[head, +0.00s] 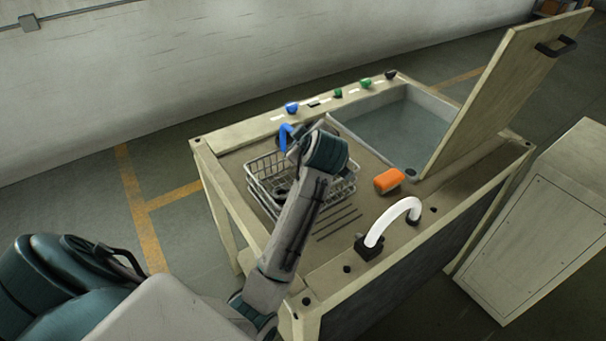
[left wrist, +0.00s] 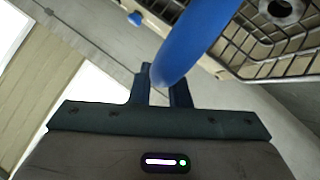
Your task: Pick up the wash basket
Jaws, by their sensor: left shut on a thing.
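The wash basket (head: 258,176) is a grey wire basket with a blue handle (head: 285,137), over the left part of the wash station's top. A dark item lies inside it, partly hidden by my arm. In the left wrist view my left gripper (left wrist: 161,88) is shut on the blue handle (left wrist: 203,38), with the basket's wire side (left wrist: 275,42) at upper right. In the head view my wrist hides the fingers and part of the basket. I cannot tell whether the basket touches the top. My right gripper is not in view.
The wash station (head: 325,262) has a water-filled basin (head: 392,130) with a raised lid (head: 505,95). An orange block (head: 388,180) and a white curved spout (head: 398,217) are right of the basket. Blue and green knobs line the back edge.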

